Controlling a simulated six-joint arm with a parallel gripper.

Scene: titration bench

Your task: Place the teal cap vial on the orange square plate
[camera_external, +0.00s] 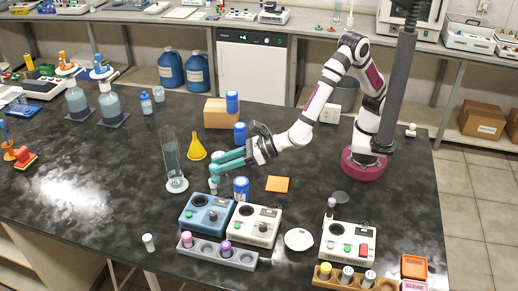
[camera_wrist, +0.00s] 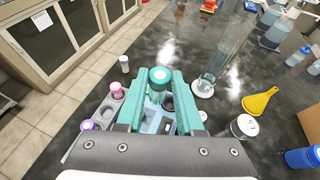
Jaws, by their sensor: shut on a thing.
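My gripper (camera_external: 213,171) has teal fingers and is shut on the teal cap vial (camera_external: 213,187). In the wrist view, the vial (camera_wrist: 160,78) sits between the fingertips (camera_wrist: 161,88), teal cap toward the camera. It looks upright, just behind the blue device; its height above the bench is hard to tell. The orange square plate (camera_external: 277,184) lies flat on the dark bench, to the right of my gripper, and looks empty. The plate does not show in the wrist view.
A glass cylinder (camera_external: 172,160) stands left of my gripper, near a yellow funnel (camera_external: 196,147). A blue device (camera_external: 205,214) and a white device (camera_external: 254,224) sit in front, with a grey vial rack (camera_external: 216,251).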

